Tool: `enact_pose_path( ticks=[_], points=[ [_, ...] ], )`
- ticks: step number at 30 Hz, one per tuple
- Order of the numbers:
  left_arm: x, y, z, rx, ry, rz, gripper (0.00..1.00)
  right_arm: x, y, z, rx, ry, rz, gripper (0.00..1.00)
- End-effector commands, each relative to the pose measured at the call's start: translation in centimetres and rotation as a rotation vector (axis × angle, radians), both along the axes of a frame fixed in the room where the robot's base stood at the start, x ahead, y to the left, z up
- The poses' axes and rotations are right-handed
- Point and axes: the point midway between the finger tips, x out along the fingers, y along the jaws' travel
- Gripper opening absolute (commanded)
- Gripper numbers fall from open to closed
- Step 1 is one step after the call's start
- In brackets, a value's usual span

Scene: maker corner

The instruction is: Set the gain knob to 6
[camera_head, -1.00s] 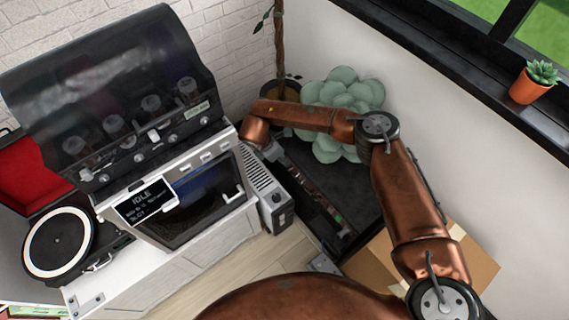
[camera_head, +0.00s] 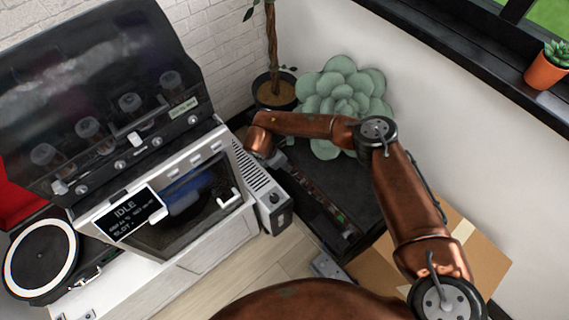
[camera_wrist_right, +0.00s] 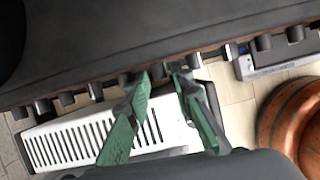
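A black amplifier-like cabinet (camera_head: 350,185) stands on the floor by the wall, with a control strip along its near edge. In the right wrist view its dark edge (camera_wrist_right: 150,45) carries a row of small dark knobs (camera_wrist_right: 96,91). No label is legible, so I cannot tell which knob is gain or its setting. My right gripper (camera_wrist_right: 163,76) has green fingers spread apart, with the tips at the knob row. Whether a knob sits between them is unclear. In the head view the right gripper is mostly hidden behind its wrist. My left gripper is out of view.
A white slotted box (camera_head: 262,190) stands close beside the cabinet; it also shows under the fingers in the wrist view (camera_wrist_right: 70,143). A machine with an IDLE display (camera_head: 130,213) and a turntable (camera_head: 40,258) are at left. A cardboard box (camera_head: 480,250) and a plant (camera_head: 345,90) are nearby.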

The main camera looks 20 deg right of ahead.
Motion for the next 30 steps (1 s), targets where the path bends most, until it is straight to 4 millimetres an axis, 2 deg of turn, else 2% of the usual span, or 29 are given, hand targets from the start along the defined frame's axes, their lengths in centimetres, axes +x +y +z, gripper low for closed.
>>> enact_pose_path(
  ticks=[11, 20, 30],
  points=[
    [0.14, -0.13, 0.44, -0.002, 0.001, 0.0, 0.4, 0.04, -0.2, -0.24, 0.0, -0.001, -0.001, 0.21],
    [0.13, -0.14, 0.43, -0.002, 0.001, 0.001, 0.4, 0.04, -0.18, -0.24, 0.0, -0.001, -0.001, 0.0],
    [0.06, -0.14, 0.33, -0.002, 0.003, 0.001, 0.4, 0.1, -0.09, -0.26, -0.003, 0.008, 0.0, 0.0]
  ],
)
